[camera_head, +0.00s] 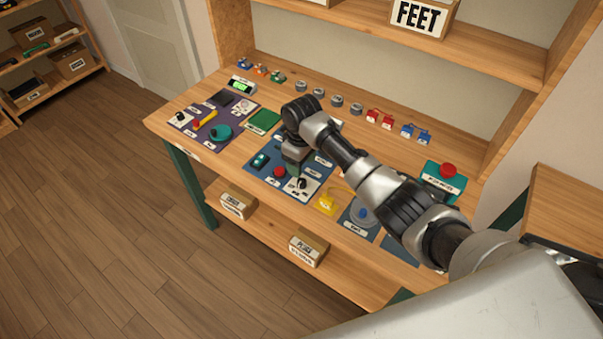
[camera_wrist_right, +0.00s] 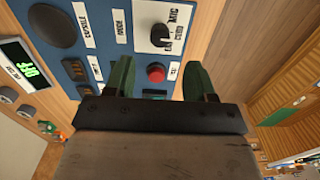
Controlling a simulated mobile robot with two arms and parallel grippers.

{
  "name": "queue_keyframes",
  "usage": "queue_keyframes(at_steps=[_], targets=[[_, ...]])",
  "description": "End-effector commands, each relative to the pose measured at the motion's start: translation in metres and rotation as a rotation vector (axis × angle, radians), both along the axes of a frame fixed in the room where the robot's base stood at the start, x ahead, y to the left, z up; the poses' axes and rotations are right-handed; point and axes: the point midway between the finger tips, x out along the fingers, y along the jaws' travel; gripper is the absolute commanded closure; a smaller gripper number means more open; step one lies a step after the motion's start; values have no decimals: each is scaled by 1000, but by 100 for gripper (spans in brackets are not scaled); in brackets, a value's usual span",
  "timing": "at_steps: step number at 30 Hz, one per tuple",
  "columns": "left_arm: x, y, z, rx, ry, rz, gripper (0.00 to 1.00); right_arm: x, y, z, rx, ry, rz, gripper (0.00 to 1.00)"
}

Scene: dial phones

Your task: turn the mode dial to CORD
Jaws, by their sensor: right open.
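The mode dial (camera_wrist_right: 160,35) is a black knob on a white plate on the blue panel (camera_wrist_right: 75,65), with MIC, CORD and what looks like EAR printed around it. I cannot tell for sure which word its pointer faces. In the head view the dial (camera_head: 302,183) sits near the panel's front corner, just beside my right gripper (camera_head: 293,163). In the right wrist view my right gripper (camera_wrist_right: 160,80) is open and empty, its two green fingers apart, with the dial beyond the fingertips. My left gripper is not in view.
A red button (camera_wrist_right: 156,73) shows between the fingers in the wrist view. A purple panel (camera_head: 212,117) is to the left, a yellow part (camera_head: 326,202) to the right. Red (camera_head: 380,119) and blue (camera_head: 416,133) pieces line the back. A teal box with a red button (camera_head: 443,182) stands right.

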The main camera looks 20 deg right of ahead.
Motion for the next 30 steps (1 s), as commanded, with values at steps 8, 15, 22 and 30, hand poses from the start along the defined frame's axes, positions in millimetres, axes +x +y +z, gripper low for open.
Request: queue_keyframes(at_steps=[8,15,22,30], targets=[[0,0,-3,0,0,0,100,0,0,28,0,0,-1,45],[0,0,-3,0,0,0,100,0,0,30,-1,1,-1,45],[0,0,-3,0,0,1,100,0,0,29,-1,1,0,45],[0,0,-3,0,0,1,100,0,0,29,-1,1,0,45]])
